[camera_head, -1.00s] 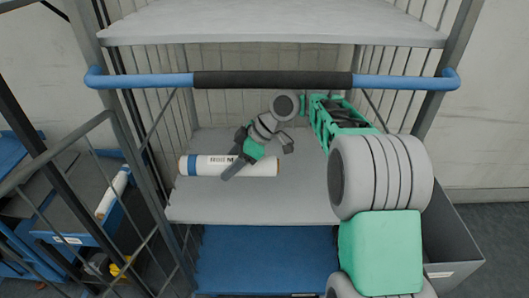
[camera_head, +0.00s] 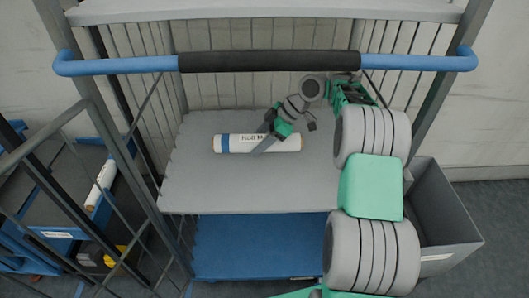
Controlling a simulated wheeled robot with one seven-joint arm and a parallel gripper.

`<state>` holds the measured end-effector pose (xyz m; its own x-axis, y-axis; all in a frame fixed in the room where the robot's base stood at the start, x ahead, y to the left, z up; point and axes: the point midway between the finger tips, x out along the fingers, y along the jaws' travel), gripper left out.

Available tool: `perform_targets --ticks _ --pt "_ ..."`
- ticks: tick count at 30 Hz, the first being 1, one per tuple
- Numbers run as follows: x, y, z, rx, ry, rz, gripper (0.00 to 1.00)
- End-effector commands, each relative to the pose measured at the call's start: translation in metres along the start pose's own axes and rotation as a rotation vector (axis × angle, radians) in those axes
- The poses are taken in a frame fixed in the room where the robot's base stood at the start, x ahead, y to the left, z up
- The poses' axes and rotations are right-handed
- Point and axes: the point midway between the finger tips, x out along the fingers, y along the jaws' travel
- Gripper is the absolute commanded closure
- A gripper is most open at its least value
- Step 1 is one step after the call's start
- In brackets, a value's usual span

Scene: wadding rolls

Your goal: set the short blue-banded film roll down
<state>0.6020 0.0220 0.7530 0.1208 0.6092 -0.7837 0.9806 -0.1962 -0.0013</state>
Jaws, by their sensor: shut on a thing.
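The short blue-banded film roll (camera_head: 240,144) is white with a blue band near its left end and dark print along its side. It lies level, lengthwise left to right, at the grey middle shelf (camera_head: 200,187) of the wire-sided trolley. My gripper (camera_head: 268,143) reaches in from the right and is shut on the roll right of its middle. The fingers hide part of the roll. I cannot tell whether the roll touches the shelf or is just above it.
A blue handle bar (camera_head: 120,66) with a dark grip crosses in front of the shelf. A blue lower shelf (camera_head: 260,250) is empty where visible. A grey bin (camera_head: 445,225) stands at right. Another white roll (camera_head: 101,185) lies on a blue cart at left. The middle shelf's front is clear.

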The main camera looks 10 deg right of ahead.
Motion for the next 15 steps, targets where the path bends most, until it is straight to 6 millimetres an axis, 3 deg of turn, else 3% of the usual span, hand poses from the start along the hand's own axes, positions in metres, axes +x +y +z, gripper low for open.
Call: perform_targets --ticks 8,12,15 --pt "0.009 0.011 0.027 -0.001 0.001 0.001 1.00" --pt "0.029 0.011 0.045 -0.002 0.001 0.000 1.00" --pt "0.033 0.012 0.047 -0.004 0.001 0.002 1.00"
